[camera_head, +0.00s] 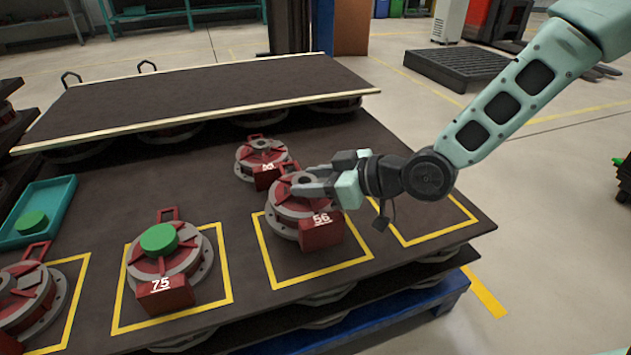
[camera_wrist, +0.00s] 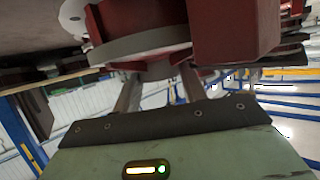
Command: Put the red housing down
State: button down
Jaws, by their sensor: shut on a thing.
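The red housing (camera_head: 321,233) marked 56, with a grey round flange, is in the head view at the yellow-outlined square right of centre. It looks level and overlaps the rear part of the square. I cannot tell whether its underside touches the table. My gripper (camera_head: 307,184) reaches in from the right at its top and is shut on it. In the wrist view, the two fingers of my gripper (camera_wrist: 160,85) meet the red housing (camera_wrist: 235,35), which fills the top of the picture. The exact grip contact is partly hidden.
Housing 75 (camera_head: 163,285) with a green disc sits in the square to the left. Another housing (camera_head: 262,158) stands close behind. An empty yellow square (camera_head: 432,235) lies to the right. A teal tray (camera_head: 62,205) is at far left; a raised dark shelf (camera_head: 200,95) is behind.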

aim_at(312, 201)
jog(key=shift+w+a+f+b, duration=0.1)
jog(key=shift+f+b, duration=1.45)
jog(key=shift+f, duration=1.1)
jog(key=shift+r, duration=0.1)
jog(key=c, duration=1.2)
grip_release()
jog(key=shift+f, duration=0.3)
jog(key=o, duration=0.4)
